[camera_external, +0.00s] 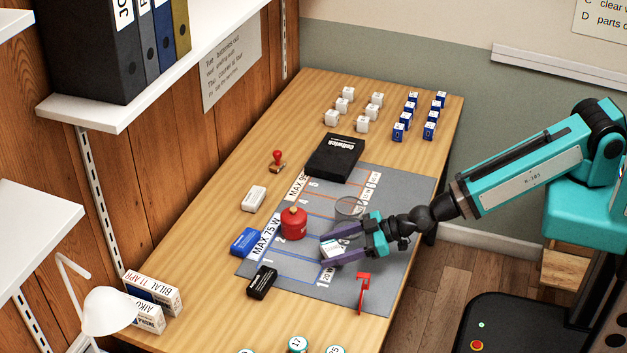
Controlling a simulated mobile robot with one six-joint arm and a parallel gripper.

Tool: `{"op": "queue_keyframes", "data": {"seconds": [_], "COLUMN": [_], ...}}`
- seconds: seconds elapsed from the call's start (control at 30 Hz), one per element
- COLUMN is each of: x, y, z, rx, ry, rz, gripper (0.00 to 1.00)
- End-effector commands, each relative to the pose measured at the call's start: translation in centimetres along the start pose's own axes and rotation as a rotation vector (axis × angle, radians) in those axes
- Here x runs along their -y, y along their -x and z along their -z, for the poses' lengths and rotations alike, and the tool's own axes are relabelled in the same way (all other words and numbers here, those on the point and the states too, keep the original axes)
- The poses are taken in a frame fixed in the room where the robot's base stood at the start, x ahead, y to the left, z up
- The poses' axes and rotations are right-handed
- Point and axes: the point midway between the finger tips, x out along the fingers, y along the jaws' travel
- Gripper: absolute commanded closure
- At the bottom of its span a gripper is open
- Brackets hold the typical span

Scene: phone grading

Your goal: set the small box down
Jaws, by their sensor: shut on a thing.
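My gripper (345,242) reaches in from the right over the grey mat (399,189). Its purple-grey fingers are shut on a small white box (331,248), which shows between them at the left end. The box is low over the mat near its lower right part. I cannot tell whether its underside touches the mat. Part of the box is hidden by the fingers.
A red container (294,223) stands left of my gripper, and a clear round dish (351,208) lies behind it. A red stand (363,292) is in front. A black box (262,283) and a blue box (245,241) lie at left. Small white and blue boxes stand at the back.

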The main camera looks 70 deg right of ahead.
Motion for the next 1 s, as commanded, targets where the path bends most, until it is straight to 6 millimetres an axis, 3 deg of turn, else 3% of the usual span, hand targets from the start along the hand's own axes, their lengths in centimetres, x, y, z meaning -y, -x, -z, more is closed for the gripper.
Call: {"op": "queue_keyframes", "data": {"seconds": [0.23, 1.0], "x": [0.0, 0.0], "y": [-0.6, -0.7], "z": [-1.3, -1.7], "rx": [0.0, 0.0], "ry": [0.0, 0.0], "rz": [0.0, 0.0], "gripper": [0.59, 0.59]}}
